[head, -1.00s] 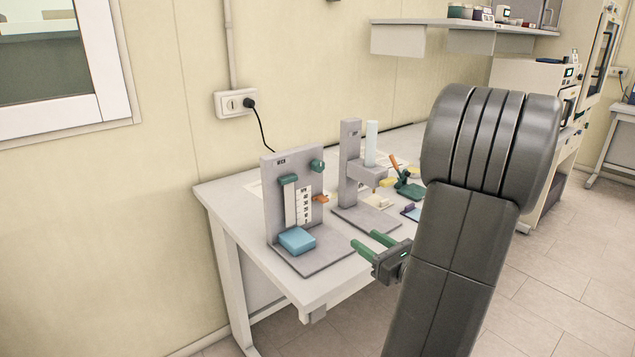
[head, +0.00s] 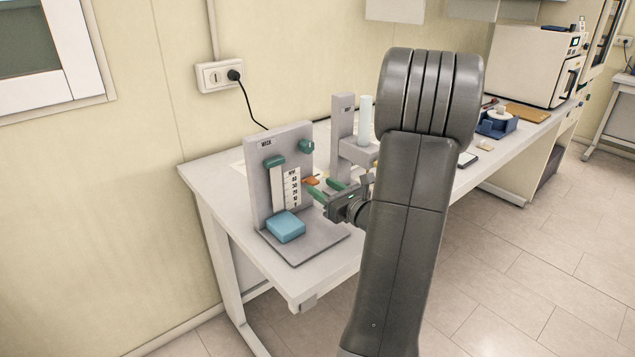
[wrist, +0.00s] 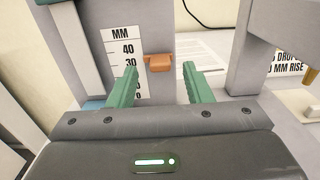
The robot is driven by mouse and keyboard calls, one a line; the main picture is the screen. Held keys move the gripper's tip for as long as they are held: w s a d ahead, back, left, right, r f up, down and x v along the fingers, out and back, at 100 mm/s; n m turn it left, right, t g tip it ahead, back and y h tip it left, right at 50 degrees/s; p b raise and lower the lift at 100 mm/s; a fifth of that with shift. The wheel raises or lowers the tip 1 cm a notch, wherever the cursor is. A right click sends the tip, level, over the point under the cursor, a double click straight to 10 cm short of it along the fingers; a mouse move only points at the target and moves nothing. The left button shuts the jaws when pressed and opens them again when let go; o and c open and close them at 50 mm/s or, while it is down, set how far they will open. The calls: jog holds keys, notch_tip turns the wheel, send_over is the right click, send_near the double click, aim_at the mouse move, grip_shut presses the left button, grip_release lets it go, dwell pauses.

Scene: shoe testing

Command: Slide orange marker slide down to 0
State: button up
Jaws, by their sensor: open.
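The orange marker slide (wrist: 159,62) sits at the right edge of the white MM scale (wrist: 124,50), near the 30 to 40 marks in the wrist view. In the head view the orange marker (head: 311,181) shows beside the scale (head: 292,187) on the grey upright plate (head: 264,196). My gripper (wrist: 160,75) is open, its green fingers either side of the marker in the picture and apart from it. In the head view my gripper (head: 327,189) is close in front of the plate's right side. The scale's lower marks are partly hidden by the left finger in the wrist view.
A blue block (head: 286,227) rests on the plate's base. A second grey stand (head: 343,122) with a pale cylinder (head: 365,120) stands just to the right. A blue tape dispenser (head: 497,124) is farther along the bench. The bench's front left corner (head: 300,293) is clear.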

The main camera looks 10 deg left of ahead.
aim_at(316, 183)
jog(key=shift+x, duration=1.55)
jog(key=shift+c, duration=0.3)
grip_shut()
jog(key=shift+f+b, duration=1.6)
jog(key=shift+f, duration=0.3)
jog(key=shift+r, duration=0.1)
jog(key=shift+o, duration=0.3)
grip_release()
jog(key=shift+d, duration=0.1)
